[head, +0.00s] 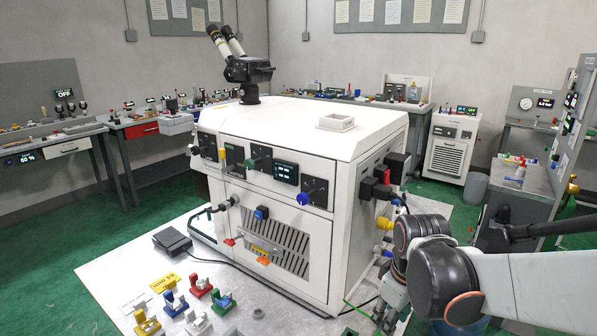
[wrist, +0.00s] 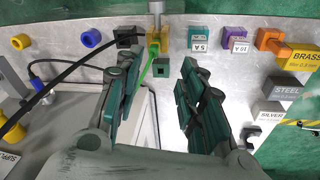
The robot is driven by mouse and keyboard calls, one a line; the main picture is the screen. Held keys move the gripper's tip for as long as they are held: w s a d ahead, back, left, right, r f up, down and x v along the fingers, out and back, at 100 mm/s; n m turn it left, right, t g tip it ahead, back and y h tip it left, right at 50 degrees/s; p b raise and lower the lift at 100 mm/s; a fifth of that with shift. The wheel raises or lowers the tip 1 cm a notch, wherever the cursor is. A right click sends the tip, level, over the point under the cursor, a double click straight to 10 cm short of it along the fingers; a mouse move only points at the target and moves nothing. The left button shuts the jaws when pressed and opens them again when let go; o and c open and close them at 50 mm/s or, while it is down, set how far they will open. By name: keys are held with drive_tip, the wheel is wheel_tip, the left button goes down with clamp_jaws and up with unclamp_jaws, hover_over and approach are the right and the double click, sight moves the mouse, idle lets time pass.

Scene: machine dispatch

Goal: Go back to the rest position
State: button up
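My gripper (head: 388,312) hangs low at the right side of the white machine (head: 270,200) in the head view, partly cut off by the bottom edge. In the wrist view my gripper (wrist: 158,72) is open, its two green-padded fingers apart with nothing held between them. A small dark green block with a square hole (wrist: 161,67) lies beyond the gap between the fingertips. A yellow fitting with a green strand (wrist: 153,45) is just past it, near the left fingertip.
In the wrist view, a blue ring (wrist: 91,38), a teal block (wrist: 201,34), a purple block (wrist: 234,33) and an orange part (wrist: 272,41) line the metal plate. BRASS, STEEL and SILVER blocks (wrist: 287,88) sit to the right. A side bench (head: 520,180) stands right of my arm.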

drive_tip(key=s+r+m+t, duration=0.5)
drive_tip(key=s+r+m, duration=0.2)
drive_tip(key=s, duration=0.4)
drive_tip(key=shift+s+r+m, duration=0.25)
drive_tip(key=shift+r+m, duration=0.05)
drive_tip(key=shift+r, duration=0.4)
drive_tip(key=shift+w, duration=0.15)
